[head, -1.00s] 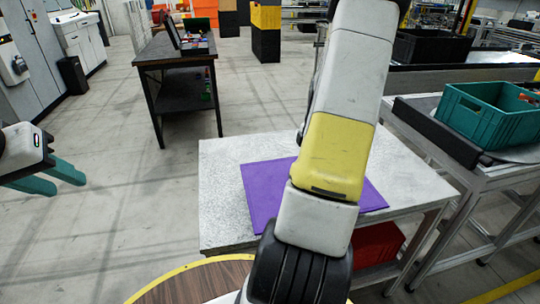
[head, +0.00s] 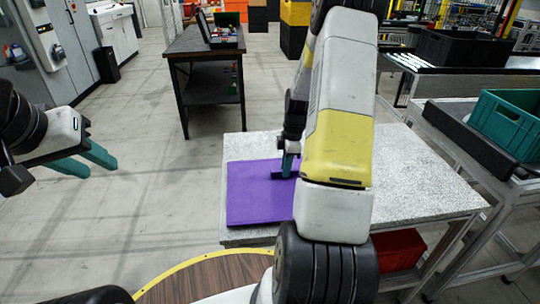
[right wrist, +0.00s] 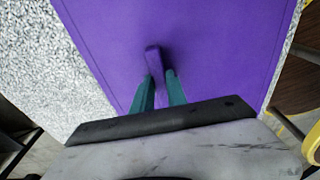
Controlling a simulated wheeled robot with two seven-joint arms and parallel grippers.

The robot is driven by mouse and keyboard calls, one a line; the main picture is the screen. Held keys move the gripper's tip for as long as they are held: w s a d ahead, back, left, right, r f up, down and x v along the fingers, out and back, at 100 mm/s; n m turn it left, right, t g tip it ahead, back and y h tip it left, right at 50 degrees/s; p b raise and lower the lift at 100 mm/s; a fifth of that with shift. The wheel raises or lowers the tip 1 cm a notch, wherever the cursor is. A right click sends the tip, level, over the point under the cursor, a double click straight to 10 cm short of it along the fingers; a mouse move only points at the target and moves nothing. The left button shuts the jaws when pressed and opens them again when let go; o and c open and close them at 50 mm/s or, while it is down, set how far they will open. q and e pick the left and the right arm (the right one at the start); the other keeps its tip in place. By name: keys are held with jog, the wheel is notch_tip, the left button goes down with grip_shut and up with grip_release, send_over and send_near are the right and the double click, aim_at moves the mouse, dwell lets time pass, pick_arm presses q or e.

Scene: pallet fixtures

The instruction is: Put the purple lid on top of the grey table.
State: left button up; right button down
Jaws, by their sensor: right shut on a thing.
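The purple lid (head: 257,195) is a flat panel at the left part of the speckled grey table (head: 415,180), near its left and front edges. It lies flat on the top or just above it; I cannot tell which. My right gripper (head: 287,168) points down at the lid, partly hidden behind my right arm. In the right wrist view its teal fingers (right wrist: 160,88) are shut on the upright handle of the lid (right wrist: 210,50). My left gripper (head: 101,168) is open and empty, over the floor to the left of the table.
A red bin (head: 400,250) sits under the grey table. A teal crate (head: 505,122) stands on a bench at the right. A dark workbench (head: 205,50) stands at the back left. The grey table's right part is clear.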

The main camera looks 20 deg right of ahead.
jog(key=c, duration=1.3)
grip_release()
jog(key=shift+f, duration=0.1)
notch_tip(320, 180, up, 12)
jog(key=d, duration=0.1)
notch_tip(320, 180, up, 9)
jog(key=m+t, duration=0.2)
jog(key=m, duration=0.1)
send_over(277, 185)
jog(key=s+a+r+m+t, duration=0.1)
jog(key=s+a+r+m, duration=0.2)
jog(key=s+a+m, duration=0.1)
jog(key=s+a+r+m+t, duration=0.1)
jog(key=s+a+r+m, duration=0.2)
jog(key=s, duration=0.4)
jog(key=s+a+r+m+t, duration=0.2)
jog(key=s+a+r+m, duration=0.1)
jog(key=s+a+m, duration=0.1)
jog(key=shift+s+a+m+y, duration=0.2)
jog(key=shift+s+a, duration=0.15)
jog(key=shift+s, duration=0.2)
jog(key=shift+s+a+m+y, duration=0.1)
jog(key=shift+s+a+y, duration=0.15)
jog(key=shift+s, duration=0.3)
